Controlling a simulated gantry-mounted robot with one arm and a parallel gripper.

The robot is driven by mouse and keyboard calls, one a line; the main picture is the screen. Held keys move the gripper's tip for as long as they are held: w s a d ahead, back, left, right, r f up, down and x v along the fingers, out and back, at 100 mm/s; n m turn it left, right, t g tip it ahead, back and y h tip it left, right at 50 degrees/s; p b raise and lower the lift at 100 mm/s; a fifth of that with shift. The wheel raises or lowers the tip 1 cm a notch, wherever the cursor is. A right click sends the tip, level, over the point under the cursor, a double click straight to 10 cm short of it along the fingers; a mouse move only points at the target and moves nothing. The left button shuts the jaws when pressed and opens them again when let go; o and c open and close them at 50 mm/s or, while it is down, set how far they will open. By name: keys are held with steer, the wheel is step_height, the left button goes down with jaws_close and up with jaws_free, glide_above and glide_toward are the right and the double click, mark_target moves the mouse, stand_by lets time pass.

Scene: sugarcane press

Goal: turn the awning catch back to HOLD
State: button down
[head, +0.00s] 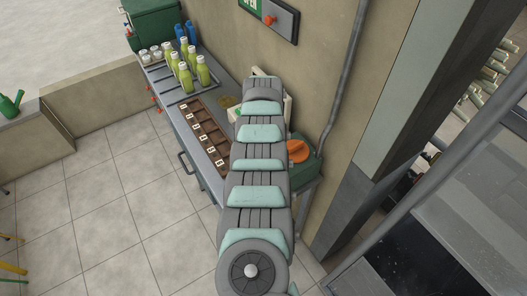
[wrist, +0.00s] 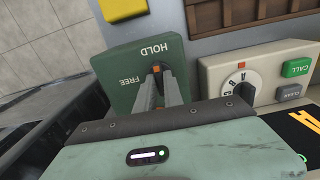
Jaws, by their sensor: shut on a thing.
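In the wrist view, the green catch box (wrist: 118,62) carries the words HOLD and FREE in pale letters. An orange mark of the awning catch (wrist: 156,69) shows at my fingertips, close to the word HOLD. FREE lies to its left. My gripper (wrist: 163,82) is shut on the catch, and its fingers hide most of the catch's body.
A cream panel (wrist: 262,58) with a dial, a green CALL button (wrist: 296,68) and a grey button stands close right of my fingers. In the head view, bottles (head: 186,76) and a brown rack (head: 205,130) are on the bench, left of my arm.

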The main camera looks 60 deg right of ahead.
steer(key=c, duration=1.5)
jaws_free()
steer(key=shift+o, duration=0.2)
steer(key=shift+r, duration=0.1)
step_height(320, 180, up, 11)
steer(key=shift+f, duration=0.2)
